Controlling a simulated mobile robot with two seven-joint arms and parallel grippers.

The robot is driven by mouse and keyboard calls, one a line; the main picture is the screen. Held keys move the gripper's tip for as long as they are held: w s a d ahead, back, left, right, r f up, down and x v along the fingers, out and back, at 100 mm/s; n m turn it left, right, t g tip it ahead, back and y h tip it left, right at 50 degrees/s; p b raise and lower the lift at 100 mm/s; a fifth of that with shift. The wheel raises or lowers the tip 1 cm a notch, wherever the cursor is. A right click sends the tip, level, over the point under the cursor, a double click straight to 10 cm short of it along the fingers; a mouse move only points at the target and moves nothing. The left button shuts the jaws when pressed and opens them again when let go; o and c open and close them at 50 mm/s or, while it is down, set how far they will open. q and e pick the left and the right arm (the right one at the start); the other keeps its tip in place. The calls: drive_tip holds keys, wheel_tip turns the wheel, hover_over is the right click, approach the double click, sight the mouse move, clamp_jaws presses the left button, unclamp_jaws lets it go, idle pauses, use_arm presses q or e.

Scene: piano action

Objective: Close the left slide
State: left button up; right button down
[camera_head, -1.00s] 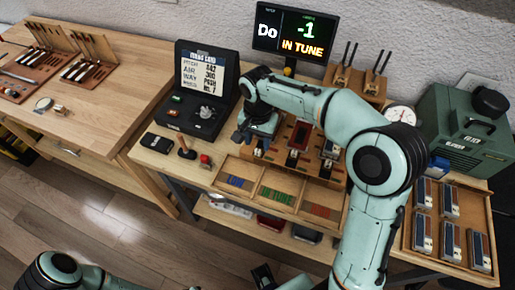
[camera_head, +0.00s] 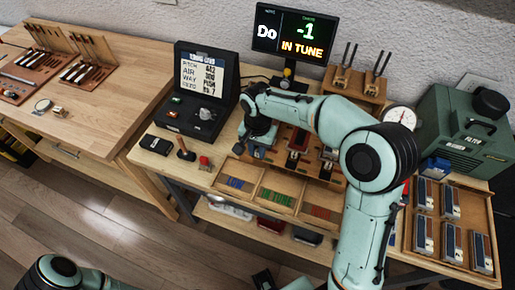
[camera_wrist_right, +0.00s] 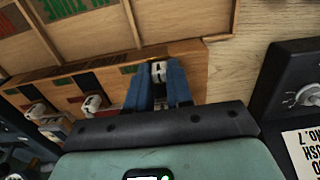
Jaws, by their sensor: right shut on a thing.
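A wooden slide fixture (camera_head: 285,160) stands on the workbench behind a divided tray, partly hidden by my right arm. My right gripper (camera_head: 243,150) is at the fixture's left end. In the right wrist view, my right gripper (camera_wrist_right: 158,85) has its two blue fingers shut on a small pale knob marked with a letter (camera_wrist_right: 158,68), at the end of the fixture's row. This looks like the left slide; its body is mostly hidden by the fingers. Other slide knobs (camera_wrist_right: 92,104) sit farther along the row. My left gripper is not visible; only my left arm shows at the lower left.
The divided tray (camera_head: 222,181) lies in front of the fixture. A black case with a dial (camera_head: 205,118) stands to the left. A monitor (camera_head: 295,32) reading "IN TUNE" stands behind. A green machine (camera_head: 455,130) and a tray of blocks (camera_head: 408,240) are at the right.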

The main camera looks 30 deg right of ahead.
drive_tip(key=w+d+p, duration=0.1)
drive_tip(key=w+d, duration=0.1)
drive_tip(key=shift+w+d+r+p, duration=0.15)
drive_tip(key=shift+d+r+p, duration=0.05)
drive_tip(key=shift+d+p, duration=0.2)
drive_tip(key=shift+w+d+f, duration=0.1)
drive_tip(key=shift+w+d, duration=0.05)
drive_tip(key=shift+w, duration=0.05)
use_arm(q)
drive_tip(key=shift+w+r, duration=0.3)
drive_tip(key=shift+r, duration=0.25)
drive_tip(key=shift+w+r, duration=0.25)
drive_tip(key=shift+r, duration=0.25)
use_arm(e)
drive_tip(key=shift+s, duration=0.1)
drive_tip(key=c, duration=1.2)
unclamp_jaws()
drive_tip(key=shift+c, duration=0.2)
drive_tip(key=shift+o, duration=1.2)
drive_tip(key=shift+f, duration=0.1)
